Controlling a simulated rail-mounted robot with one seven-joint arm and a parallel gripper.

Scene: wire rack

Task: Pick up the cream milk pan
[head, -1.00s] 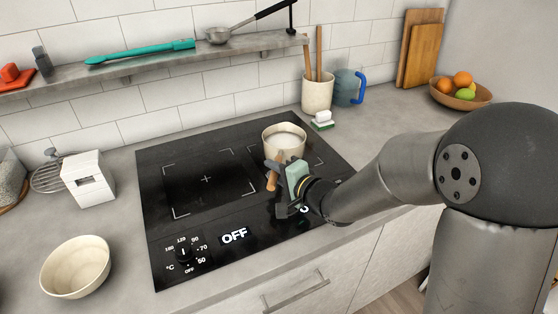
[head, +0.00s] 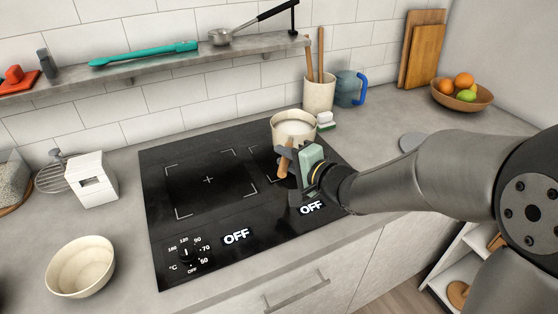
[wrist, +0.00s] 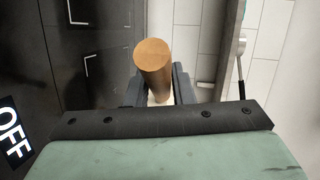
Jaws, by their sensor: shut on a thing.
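The cream milk pan (head: 293,127) is at the back right of the black cooktop (head: 180,240), its wooden handle (head: 284,165) pointing toward the front. It looks upright and seems a little above the cooktop, though the gap under it is hard to see. My gripper (head: 288,155) is shut on the handle. In the wrist view the handle's round end (wrist: 152,55) shows between the two dark fingers of my gripper (wrist: 159,88). The pan's body is mostly hidden in that view.
A utensil crock (head: 319,93), a blue-handled jug (head: 349,88) and a sponge (head: 325,121) stand close behind the pan. A shelf (head: 150,68) runs above the cooktop. A cream bowl (head: 80,267) is at the front left. The cooktop's left part is clear.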

